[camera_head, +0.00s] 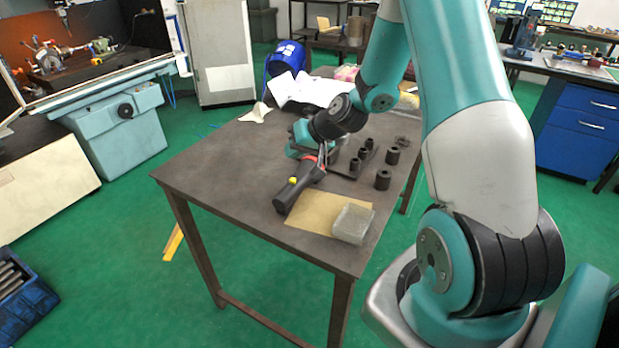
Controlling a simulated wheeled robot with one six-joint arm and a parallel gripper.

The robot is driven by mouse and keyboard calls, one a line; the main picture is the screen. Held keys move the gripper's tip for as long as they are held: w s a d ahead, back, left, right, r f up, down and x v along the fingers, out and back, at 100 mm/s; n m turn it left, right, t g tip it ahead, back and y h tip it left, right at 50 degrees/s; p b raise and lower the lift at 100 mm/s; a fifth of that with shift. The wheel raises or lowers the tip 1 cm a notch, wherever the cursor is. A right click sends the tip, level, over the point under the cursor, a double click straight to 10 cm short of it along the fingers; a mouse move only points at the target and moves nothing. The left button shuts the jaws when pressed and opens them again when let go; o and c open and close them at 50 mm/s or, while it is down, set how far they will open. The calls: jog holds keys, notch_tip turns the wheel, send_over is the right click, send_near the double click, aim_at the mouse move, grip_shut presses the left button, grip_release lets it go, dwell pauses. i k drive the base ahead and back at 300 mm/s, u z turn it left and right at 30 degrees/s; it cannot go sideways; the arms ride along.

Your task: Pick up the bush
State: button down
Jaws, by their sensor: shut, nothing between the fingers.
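Several dark cylindrical bushes are on the table. One bush (392,155) stands at the right, and another bush (383,179) stands nearer the camera. Smaller dark round pieces (363,154) stand in a row on a dark plate just left of them. The end of my arm reaches over the table from the right, and my gripper (318,156) is low at the wrist, left of the row. It is shut and no bush shows in it. Its fingertips are small and partly hidden by the wrist, so their exact clearance from the table cannot be told.
A black tool with a yellow switch (297,187) lies left of the bushes. A clear box (352,224) sits on a tan sheet (312,213) near the front edge. The table's left part (225,165) is clear.

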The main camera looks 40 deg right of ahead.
aim_at(384, 176)
jog(key=z, duration=1.25)
